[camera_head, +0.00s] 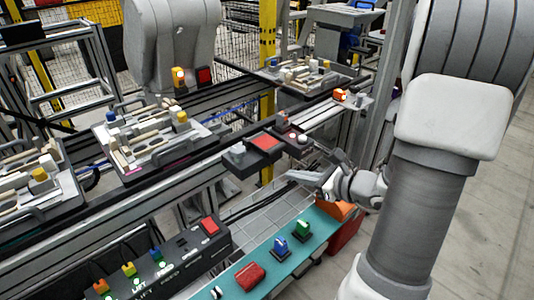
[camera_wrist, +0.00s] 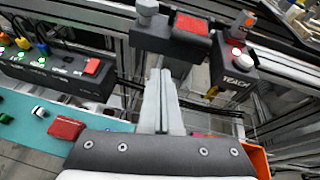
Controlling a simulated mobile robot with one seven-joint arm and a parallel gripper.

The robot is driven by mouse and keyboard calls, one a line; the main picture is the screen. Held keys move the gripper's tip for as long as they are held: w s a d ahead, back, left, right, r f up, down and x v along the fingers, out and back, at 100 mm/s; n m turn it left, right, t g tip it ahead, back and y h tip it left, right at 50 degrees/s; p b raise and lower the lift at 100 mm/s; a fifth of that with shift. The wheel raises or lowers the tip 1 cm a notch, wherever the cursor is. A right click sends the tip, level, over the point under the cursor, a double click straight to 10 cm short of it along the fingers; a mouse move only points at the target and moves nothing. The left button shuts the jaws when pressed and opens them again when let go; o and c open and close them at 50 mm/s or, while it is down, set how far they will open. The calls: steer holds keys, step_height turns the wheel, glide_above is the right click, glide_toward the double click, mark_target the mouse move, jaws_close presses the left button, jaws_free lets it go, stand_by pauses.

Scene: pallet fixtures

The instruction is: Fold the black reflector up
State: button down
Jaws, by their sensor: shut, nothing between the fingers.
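I cannot tell for sure which part is the black reflector. A black box with a red square top and a grey knob (camera_head: 237,162) stands on the rail left of my gripper. It also shows at the top of the wrist view (camera_wrist: 170,45). My gripper (camera_head: 291,176) points left, just below and to the right of this box. In the wrist view, my gripper's fingers (camera_wrist: 159,75) lie together with nothing between them. Their tips are close below the box; contact cannot be told. A dark TEACH box (camera_wrist: 236,75) with a lit round button is right of the fingers.
A teal shelf (camera_head: 260,262) below carries a red block (camera_head: 250,276), a blue switch (camera_head: 281,246) and a green switch (camera_head: 302,229). A labelled control panel (camera_head: 165,262) is at lower left. Pallets with parts (camera_head: 155,140) sit on the conveyor behind. An orange bin (camera_head: 340,210) is below my gripper.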

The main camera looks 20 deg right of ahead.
mark_target(266, 144)
steer(key=d+f+m, duration=0.1)
steer(key=d+f+m+t+h, duration=0.1)
steer(key=d, duration=0.1)
steer(key=b+x, duration=0.2)
steer(key=x, duration=0.7)
steer(key=shift+w+a+r, duration=0.1)
steer(key=shift+w+r, duration=0.1)
steer(key=shift+r, duration=0.7)
steer(key=shift+w+r, duration=0.2)
steer(key=shift+r, duration=0.75)
steer(key=shift+r+p, duration=0.1)
steer(key=shift+p, duration=0.2)
